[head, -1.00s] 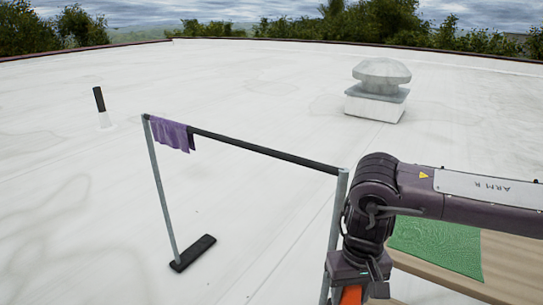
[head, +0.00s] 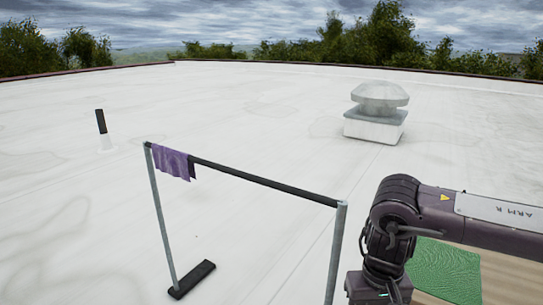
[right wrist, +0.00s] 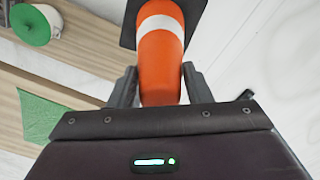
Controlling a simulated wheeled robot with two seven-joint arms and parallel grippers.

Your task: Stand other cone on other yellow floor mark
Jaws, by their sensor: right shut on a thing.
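An orange cone (right wrist: 160,62) with a white band and a dark base shows in the right wrist view. My right gripper (right wrist: 155,85) is shut on the cone, one finger on each side of it. The cone's base points toward the top of that view, and whether it touches the floor I cannot tell. In the head view my right arm comes in from the right and its gripper is below the picture's edge. No yellow floor mark shows in either current view. My left gripper is in neither view.
A rail stand (head: 265,181) with a purple cloth (head: 173,161) stands left of my right arm. A wooden surface with a green mat (head: 443,268) lies at lower right. A roof vent (head: 377,112) and a short black-topped pipe (head: 101,124) stand farther back. The white roof between is clear.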

